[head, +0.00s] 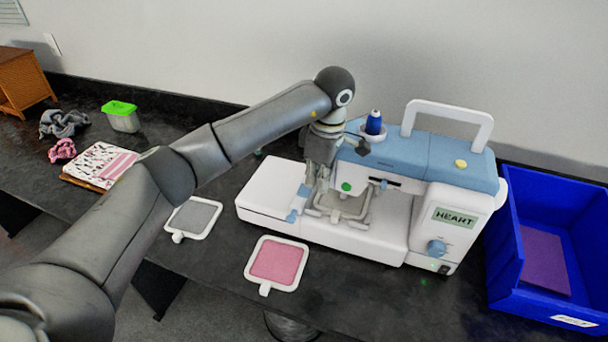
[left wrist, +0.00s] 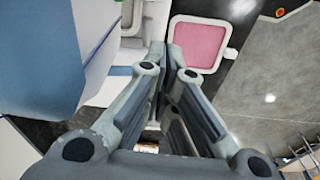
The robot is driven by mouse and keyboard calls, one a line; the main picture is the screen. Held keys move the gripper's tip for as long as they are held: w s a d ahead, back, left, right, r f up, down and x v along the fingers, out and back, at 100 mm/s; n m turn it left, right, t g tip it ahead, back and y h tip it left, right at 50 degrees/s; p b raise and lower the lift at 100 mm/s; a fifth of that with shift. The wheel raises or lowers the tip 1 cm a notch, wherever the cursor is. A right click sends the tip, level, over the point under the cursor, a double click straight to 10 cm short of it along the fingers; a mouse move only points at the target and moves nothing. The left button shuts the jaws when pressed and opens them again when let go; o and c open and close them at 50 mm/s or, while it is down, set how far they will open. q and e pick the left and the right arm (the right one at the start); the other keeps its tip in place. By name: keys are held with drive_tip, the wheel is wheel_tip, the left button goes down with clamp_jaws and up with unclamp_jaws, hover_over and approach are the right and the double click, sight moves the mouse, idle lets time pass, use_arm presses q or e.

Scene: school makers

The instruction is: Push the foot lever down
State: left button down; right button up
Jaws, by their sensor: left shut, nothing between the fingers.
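The white and blue sewing machine (head: 450,165) stands on the dark table, with a "HEART" display on its front. My left gripper (head: 322,183) is at the left end of its head, fingers pointing down near the needle area. It is shut and empty. In the left wrist view its fingers (left wrist: 170,58) come together, with the machine (left wrist: 45,50) on the left. Small blue parts show beside the gripper and under the machine's head; I cannot tell which, if any, is the foot lever. The gripper hides part of this area. My right gripper is not in view.
A pink hoop (head: 277,262) and a grey hoop (head: 193,217) lie in front of the machine. A pale hoop (head: 345,207) is on the machine bed. A blue bin (head: 507,245) stands at right. Cloths, a notebook and a green-lidded box (head: 122,119) are at left.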

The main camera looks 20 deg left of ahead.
use_arm(q)
drive_tip(key=shift+d, duration=0.2)
drive_tip(key=shift+r, duration=0.1)
wheel_tip(320, 180, up, 12)
drive_tip(key=d, duration=0.1)
drive_tip(key=shift+d, duration=0.15)
idle(0.6)
